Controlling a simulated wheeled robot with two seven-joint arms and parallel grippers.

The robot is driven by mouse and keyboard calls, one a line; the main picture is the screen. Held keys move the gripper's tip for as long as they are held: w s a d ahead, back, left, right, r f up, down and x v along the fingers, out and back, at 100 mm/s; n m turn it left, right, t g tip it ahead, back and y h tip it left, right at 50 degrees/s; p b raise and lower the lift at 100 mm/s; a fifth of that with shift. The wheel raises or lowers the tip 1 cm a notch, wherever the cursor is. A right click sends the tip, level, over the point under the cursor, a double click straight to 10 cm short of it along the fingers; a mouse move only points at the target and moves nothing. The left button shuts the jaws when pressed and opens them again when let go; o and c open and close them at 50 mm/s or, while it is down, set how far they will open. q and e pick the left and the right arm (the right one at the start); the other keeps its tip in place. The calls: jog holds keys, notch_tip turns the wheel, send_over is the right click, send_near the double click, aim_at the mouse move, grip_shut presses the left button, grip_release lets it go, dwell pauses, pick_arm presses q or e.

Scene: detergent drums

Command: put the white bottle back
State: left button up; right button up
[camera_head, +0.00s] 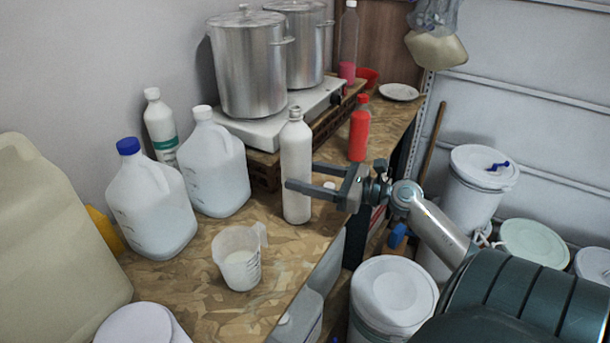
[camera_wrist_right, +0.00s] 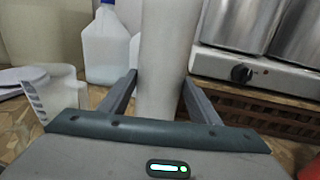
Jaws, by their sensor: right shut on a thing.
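The plain white bottle (camera_head: 296,150) is upright near the front edge of the wooden bench (camera_head: 190,290). My right gripper (camera_head: 298,177) reaches in from the right and is shut on the bottle's body, one finger on each side. In the right wrist view, the white bottle (camera_wrist_right: 165,60) stands between the two fingers (camera_wrist_right: 159,85). Its base is low over the bench top; I cannot tell whether it touches. Another white bottle with a green label (camera_head: 160,125) stands at the back by the wall. My left gripper is not in view.
A measuring jug (camera_head: 238,262) and white jugs, one blue-capped (camera_head: 150,205) and one white-capped (camera_head: 213,165), stand to the left. Behind are a hotplate (camera_head: 270,130) with steel pots (camera_head: 250,65) and a red bottle (camera_head: 358,135). White drums (camera_head: 393,295) stand below, right of the bench.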

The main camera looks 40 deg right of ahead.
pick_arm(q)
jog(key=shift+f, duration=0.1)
pick_arm(e)
jog(key=o, duration=1.1)
jog(key=shift+f, duration=0.1)
jog(key=shift+o, duration=0.2)
jog(key=shift+r, duration=0.25)
jog(key=shift+s+d+f, duration=0.1)
jog(key=shift+s+f, duration=0.15)
jog(key=shift+s, duration=0.1)
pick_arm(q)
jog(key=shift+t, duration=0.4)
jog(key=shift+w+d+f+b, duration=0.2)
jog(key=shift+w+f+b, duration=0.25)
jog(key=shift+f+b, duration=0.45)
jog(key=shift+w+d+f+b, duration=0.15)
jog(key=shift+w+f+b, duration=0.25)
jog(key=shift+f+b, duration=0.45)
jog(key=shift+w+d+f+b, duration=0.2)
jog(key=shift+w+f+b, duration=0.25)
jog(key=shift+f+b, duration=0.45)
pick_arm(e)
jog(key=v, duration=1.1)
jog(key=shift+d+r, duration=0.15)
jog(key=shift+r, duration=0.05)
